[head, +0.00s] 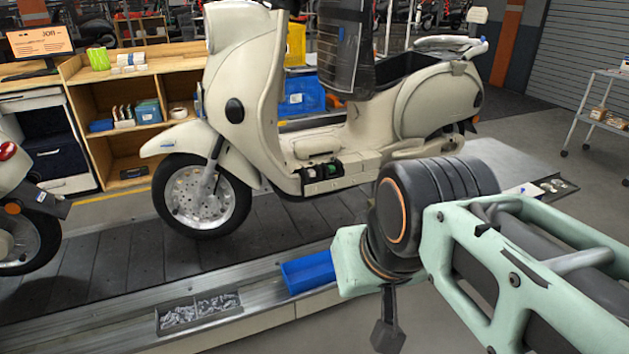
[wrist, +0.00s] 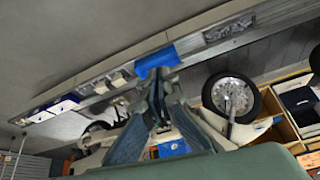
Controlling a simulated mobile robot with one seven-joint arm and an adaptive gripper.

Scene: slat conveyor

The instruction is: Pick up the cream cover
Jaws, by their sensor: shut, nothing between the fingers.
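I cannot single out a separate cream cover with certainty. A cream scooter (head: 262,85) stands on the slat conveyor, with cream body panels such as its rear side panel (head: 425,105). Small pale pieces (wrist: 118,79) lie on the conveyor's side ledge in the wrist view, too small to identify. My gripper (wrist: 158,78) is shut and empty in the wrist view, its tips close together and overlapping the picture of the blue tray (wrist: 157,60).
The blue tray also shows in the head view (head: 307,271), on the ledge beside a divided tray of metal parts (head: 199,311). A second scooter (head: 22,215) stands at the left. A wooden shelf (head: 128,95) is behind. Grey floor lies in front of the ledge.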

